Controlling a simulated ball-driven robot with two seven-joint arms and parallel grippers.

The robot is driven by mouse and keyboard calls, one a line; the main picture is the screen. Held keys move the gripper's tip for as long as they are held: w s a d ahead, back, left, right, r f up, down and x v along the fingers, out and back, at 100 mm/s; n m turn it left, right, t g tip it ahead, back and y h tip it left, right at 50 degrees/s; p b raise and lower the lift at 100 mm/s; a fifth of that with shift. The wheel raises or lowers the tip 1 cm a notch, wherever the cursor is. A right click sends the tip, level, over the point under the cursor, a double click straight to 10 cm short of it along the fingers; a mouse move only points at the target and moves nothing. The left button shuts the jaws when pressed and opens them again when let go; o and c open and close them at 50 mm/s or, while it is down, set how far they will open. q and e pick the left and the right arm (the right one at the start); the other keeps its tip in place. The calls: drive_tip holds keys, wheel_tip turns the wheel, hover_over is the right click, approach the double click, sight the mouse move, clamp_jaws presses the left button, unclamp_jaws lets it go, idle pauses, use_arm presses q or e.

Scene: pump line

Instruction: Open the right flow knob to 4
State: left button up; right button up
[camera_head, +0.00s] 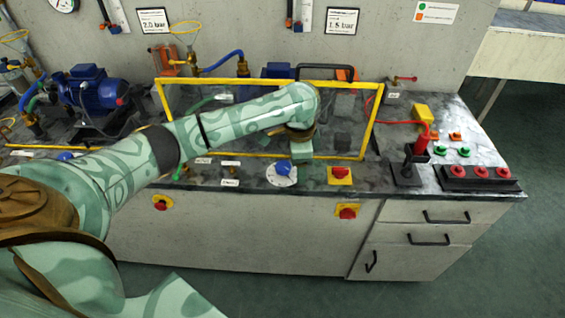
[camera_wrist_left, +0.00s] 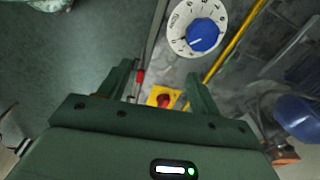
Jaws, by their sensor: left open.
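The right flow knob is a blue knob (camera_head: 283,169) on a round white numbered dial (camera_head: 281,180), on the front part of the bench top. In the left wrist view the blue knob (camera_wrist_left: 204,36) and white dial (camera_wrist_left: 178,22) lie past the fingertips, toward the top. A white mark on the knob points to the dial's lower left side; I cannot read its number surely. My left gripper (camera_wrist_left: 160,76) is open and empty, apart from the knob. In the head view it hangs just behind and right of the knob, mostly hidden by its wrist. My right gripper is not in view.
A red button on a yellow plate (camera_head: 340,174) sits just right of the dial. A yellow-framed clear guard (camera_head: 367,125) stands behind. A second blue knob (camera_head: 65,156) is far left. A red-handled tool in a black stand (camera_head: 407,174) and a red button box (camera_head: 480,180) are at right.

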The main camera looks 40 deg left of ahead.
use_arm(q)
wheel_tip(320, 180, up, 10)
drive_tip(key=n, duration=0.1)
hover_over(282, 165)
drive_tip(key=shift+g, duration=0.4)
wheel_tip(282, 165, down, 16)
drive_tip(key=b, duration=1)
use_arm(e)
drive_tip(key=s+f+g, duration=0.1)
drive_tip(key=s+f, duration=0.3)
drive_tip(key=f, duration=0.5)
use_arm(q)
drive_tip(key=shift+r, duration=0.1)
